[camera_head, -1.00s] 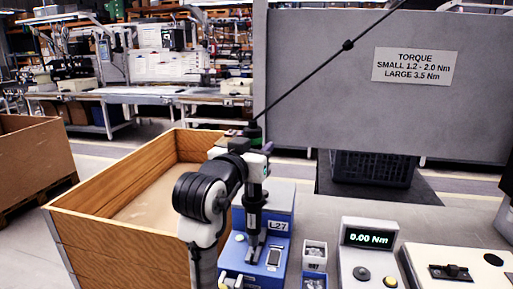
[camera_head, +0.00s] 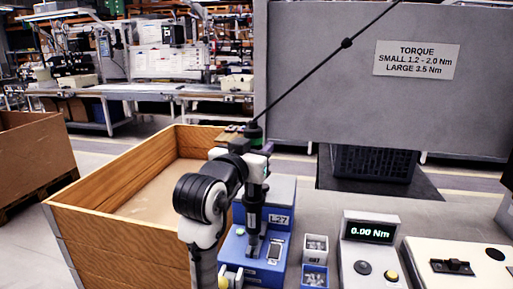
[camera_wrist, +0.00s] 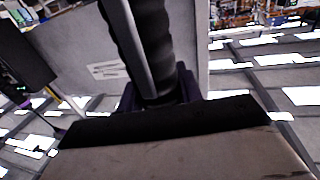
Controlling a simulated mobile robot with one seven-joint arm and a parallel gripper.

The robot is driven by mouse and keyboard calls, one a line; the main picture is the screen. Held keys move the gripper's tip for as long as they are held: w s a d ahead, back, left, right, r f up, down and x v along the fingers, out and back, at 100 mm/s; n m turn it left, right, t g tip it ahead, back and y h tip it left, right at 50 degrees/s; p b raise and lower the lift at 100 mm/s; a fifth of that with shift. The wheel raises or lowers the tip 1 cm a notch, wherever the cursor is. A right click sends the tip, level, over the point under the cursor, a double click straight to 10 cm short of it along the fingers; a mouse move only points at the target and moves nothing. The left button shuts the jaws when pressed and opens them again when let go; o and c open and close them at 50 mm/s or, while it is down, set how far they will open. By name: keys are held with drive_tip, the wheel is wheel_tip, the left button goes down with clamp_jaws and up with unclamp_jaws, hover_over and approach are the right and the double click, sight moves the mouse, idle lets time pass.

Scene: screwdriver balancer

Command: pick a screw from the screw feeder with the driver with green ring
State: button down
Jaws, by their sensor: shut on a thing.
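The driver with the green ring (camera_head: 254,133) hangs upright from a slanting cable, its dark body running down in front of the blue screw feeder (camera_head: 284,205) marked L27. My gripper (camera_head: 258,166) is shut on the driver. The driver's lower end (camera_head: 254,245) is over the front part of the feeder; whether its tip touches a screw cannot be told. In the wrist view the dark ridged driver body (camera_wrist: 152,45) stands between the purple fingers of my gripper (camera_wrist: 160,90).
A wooden crate (camera_head: 110,215) stands to the left of the feeder. Small screw bins (camera_head: 315,275), a torque meter (camera_head: 369,233) reading 0.00 Nm and a white fixture (camera_head: 455,262) sit to the right. A grey panel with a torque label (camera_head: 416,60) stands behind.

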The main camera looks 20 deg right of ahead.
sight(250, 127)
drive_tip(key=shift+a+f+b, duration=0.1)
drive_tip(key=shift+f+b, duration=0.3)
drive_tip(key=shift+f, duration=0.35)
idle(0.7)
wheel_tip(250, 127, up, 7)
drive_tip(key=p, duration=0.6)
idle(0.5)
